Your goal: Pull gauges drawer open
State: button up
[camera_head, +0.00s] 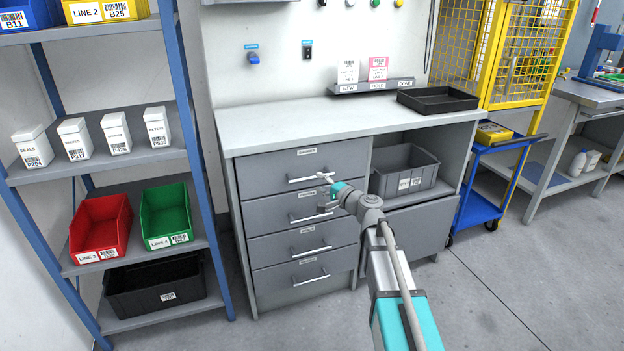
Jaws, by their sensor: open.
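A grey cabinet (240,195) under the workbench has several stacked drawers, each with a bar handle and a small label. The labels are too small to read surely, so I cannot tell by text which is the gauges drawer. The top drawer (270,172) is shut, and its handle (301,180) shows left of my gripper. The second drawer (265,213) is also shut. My gripper (324,191) is open, in front of the right part of the top two drawers, with its upper finger near the right end of the top handle. I cannot tell whether it touches the handle.
A grey bin (420,172) sits in the open shelf right of the drawers. A black tray (437,100) lies on the worktop (290,118). A shelf rack with red (100,228) and green bins (166,216) stands left. A blue cart (485,200) stands right. The front floor is clear.

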aim_at(314, 179)
jog(key=shift+x, duration=2.1)
grip_shut()
